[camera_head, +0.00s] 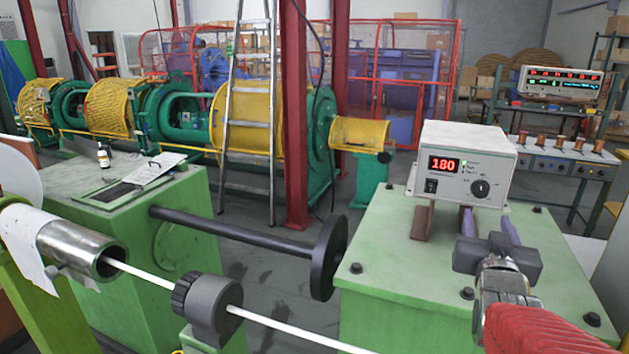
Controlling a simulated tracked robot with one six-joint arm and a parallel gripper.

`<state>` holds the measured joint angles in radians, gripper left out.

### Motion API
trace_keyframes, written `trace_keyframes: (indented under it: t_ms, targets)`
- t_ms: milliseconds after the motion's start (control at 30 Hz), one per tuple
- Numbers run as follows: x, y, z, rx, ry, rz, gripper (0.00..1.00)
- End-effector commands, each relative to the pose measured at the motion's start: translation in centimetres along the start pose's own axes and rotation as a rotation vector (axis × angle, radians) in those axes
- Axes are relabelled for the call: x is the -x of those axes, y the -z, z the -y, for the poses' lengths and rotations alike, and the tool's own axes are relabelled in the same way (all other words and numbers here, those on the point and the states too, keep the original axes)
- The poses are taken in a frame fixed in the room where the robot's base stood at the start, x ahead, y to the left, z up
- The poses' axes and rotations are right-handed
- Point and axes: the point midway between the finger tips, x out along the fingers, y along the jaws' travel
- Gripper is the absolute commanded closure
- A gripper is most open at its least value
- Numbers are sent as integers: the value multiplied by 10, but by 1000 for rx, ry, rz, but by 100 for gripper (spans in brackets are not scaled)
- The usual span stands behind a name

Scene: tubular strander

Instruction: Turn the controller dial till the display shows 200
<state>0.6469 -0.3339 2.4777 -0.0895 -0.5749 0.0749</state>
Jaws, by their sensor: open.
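The white controller box (463,163) stands on a green machine housing at the right. Its red display (444,164) reads 180. The black round dial (481,188) is on the lower right of the box's front face, with a light pointer mark. My gripper (489,222) is in front of and below the dial, its two purple-grey fingers pointing at the box. The fingers are spread open with nothing visible between them. They appear apart from the dial, but the exact depth gap is hard to tell. The dial is fully in view.
A black switch (431,186) sits under the display. Bolts stand up from the green housing (390,285). A black shaft with a disc (328,258) lies left of it. A ladder (246,110) and red post (296,120) stand behind. A bench instrument (560,85) is at the back right.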

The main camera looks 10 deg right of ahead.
Motion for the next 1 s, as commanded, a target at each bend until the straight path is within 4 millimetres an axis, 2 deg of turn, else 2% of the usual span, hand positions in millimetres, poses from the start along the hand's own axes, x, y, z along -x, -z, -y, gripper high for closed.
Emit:
trace_keyframes:
  t_ms: [1000]
  targets:
    - [-105,-1,-1,0,-2,2,53]
